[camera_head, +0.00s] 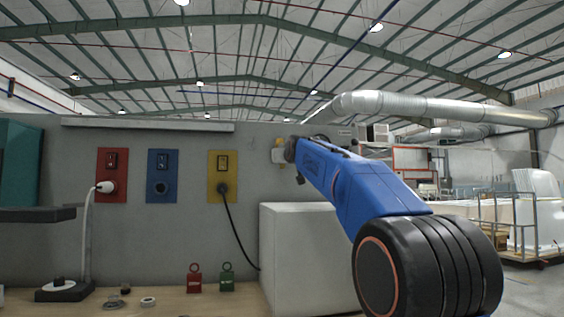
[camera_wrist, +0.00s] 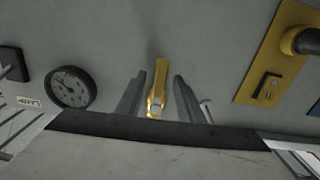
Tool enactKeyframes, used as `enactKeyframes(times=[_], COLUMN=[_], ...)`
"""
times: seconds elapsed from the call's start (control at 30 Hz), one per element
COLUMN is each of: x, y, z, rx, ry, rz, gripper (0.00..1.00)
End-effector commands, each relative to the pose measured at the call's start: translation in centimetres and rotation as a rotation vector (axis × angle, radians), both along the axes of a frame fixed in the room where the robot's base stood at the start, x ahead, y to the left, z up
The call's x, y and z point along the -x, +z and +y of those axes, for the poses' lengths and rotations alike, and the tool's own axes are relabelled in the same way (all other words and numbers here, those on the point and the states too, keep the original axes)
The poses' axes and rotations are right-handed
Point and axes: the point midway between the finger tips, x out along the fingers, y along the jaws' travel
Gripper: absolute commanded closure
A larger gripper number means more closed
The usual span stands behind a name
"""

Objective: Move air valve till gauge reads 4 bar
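The air valve's yellow handle (camera_wrist: 157,82) sticks out from the grey panel in the wrist view. My gripper (camera_wrist: 157,98) is open, with one grey finger on each side of the handle and a gap visible on both sides. The round black-rimmed gauge (camera_wrist: 70,89) is on the panel to the left of the valve. Its dial is too small and dark to read. In the head view a small yellow and white fitting (camera_head: 279,151) shows at the end of my blue arm, which hides the gripper's fingers and the gauge.
Red (camera_head: 112,175), blue (camera_head: 162,176) and yellow (camera_head: 223,176) switch plates are on the panel. A black cable (camera_head: 236,232) hangs from the yellow plate. A white box (camera_head: 300,255) stands below the arm.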

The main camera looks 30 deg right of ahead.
Motion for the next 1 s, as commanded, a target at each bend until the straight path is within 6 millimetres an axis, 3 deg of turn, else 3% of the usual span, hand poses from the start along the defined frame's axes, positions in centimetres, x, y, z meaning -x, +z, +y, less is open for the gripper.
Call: enactKeyframes(times=[0.2, 0.57, 0.6, 0.73, 1.0], x=[-1.7, -2.0, -2.0, -2.0, -2.1], y=[-0.1, 0.0, 0.0, 0.0, 0.0], z=[-0.5, -0.6, -0.6, -0.6, -0.5], rx=[0.000, 0.000, 0.000, 0.001, 0.033], ry=[0.000, 0.000, 0.000, 0.000, 0.000], rz=[0.001, 0.000, 0.000, 0.000, 0.009], gripper=[0.66, 0.66, 0.68, 0.99, 1.00])
